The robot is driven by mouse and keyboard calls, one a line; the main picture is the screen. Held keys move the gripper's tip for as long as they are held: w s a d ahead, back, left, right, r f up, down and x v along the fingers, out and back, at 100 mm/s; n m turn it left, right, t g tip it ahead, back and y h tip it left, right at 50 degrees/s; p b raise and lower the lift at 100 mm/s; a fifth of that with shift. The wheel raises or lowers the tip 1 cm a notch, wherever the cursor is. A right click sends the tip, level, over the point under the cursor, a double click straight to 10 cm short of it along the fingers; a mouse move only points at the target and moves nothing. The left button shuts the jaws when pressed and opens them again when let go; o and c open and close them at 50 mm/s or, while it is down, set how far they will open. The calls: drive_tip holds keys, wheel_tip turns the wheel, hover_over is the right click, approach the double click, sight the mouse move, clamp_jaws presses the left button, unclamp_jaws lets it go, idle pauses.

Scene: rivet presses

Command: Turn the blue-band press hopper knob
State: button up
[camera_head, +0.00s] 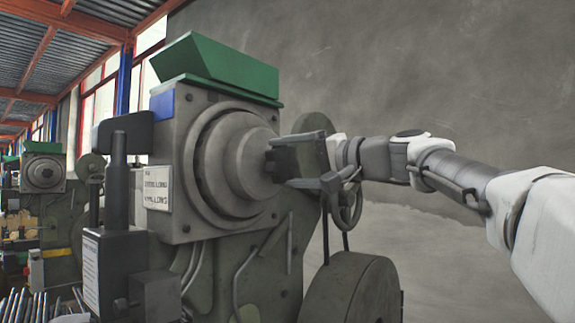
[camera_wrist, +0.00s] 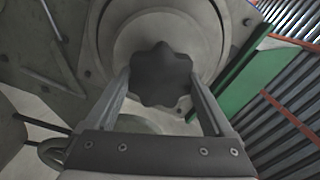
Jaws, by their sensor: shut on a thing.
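The blue-band press (camera_head: 185,215) stands close in front of me, with a blue band (camera_head: 162,105) on its upper corner and a green hopper (camera_head: 215,66) on top. The dark lobed hopper knob (camera_wrist: 161,75) sits at the centre of the round stepped hub (camera_head: 250,165). My gripper (camera_head: 282,160) reaches in from the right and is shut on the knob. In the wrist view its two fingers (camera_wrist: 158,88) lie on opposite sides of the knob. In the head view the fingers hide most of the knob.
A handwheel (camera_head: 347,207) is just below my wrist, and a large dark drum (camera_head: 350,290) is lower down. A dark post with a box (camera_head: 115,255) stands at the press's left. Another press (camera_head: 43,172) is farther back left. A bare wall fills the right.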

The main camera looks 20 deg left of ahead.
drive_tip(key=o, duration=1.1)
drive_tip(key=v, duration=1.7)
drive_tip(key=shift+d, duration=0.2)
drive_tip(key=shift+s, duration=0.15)
